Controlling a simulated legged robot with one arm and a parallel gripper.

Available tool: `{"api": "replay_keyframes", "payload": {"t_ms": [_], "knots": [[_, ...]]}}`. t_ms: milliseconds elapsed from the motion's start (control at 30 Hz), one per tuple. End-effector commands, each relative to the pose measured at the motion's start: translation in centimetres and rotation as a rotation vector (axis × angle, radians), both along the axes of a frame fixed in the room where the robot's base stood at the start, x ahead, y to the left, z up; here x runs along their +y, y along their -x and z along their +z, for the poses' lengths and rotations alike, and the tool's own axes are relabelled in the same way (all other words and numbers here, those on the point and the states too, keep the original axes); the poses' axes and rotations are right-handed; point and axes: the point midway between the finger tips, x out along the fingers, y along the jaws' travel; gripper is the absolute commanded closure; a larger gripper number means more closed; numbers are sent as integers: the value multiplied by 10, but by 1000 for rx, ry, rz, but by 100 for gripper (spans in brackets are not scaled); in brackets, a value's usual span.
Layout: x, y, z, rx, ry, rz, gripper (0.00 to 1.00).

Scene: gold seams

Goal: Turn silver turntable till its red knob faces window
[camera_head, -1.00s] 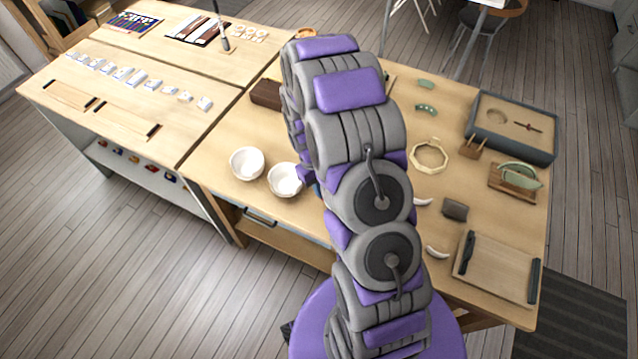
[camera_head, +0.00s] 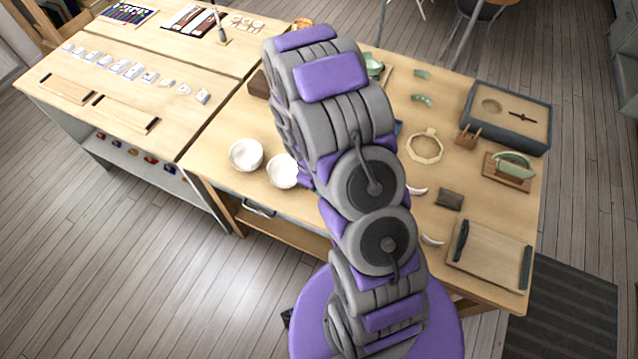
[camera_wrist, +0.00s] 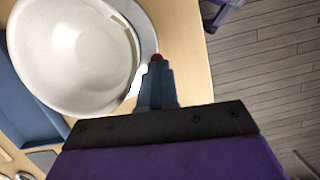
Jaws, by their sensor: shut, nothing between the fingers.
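In the wrist view, the silver turntable (camera_wrist: 148,42) shows as a pale grey rim at the right side of a large white bowl (camera_wrist: 70,50) standing on it. The red knob (camera_wrist: 156,57) is at the rim's right edge, close to the table edge. My gripper (camera_wrist: 157,68) is shut and empty, with its blue-grey fingertips right at the knob. I cannot tell whether they touch it. In the head view, my own arm hides the gripper and the turntable. No window is visible in either view.
In the head view, two white bowls (camera_head: 246,155) stand left of my arm. A wooden ring (camera_head: 423,147), a wooden tray (camera_head: 490,258) and a grey-framed box (camera_head: 506,116) lie to the right. The wrist view shows a blue tray (camera_wrist: 25,110) at left and floor beyond the table edge.

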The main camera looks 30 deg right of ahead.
Motion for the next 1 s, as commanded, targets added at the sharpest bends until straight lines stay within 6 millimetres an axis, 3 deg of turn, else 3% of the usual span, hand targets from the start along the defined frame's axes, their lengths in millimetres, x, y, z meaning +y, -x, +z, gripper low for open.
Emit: {"api": "replay_keyframes", "payload": {"t_ms": [1000], "knots": [[-3, 16, 0, -1, -1, 211, 100]]}}
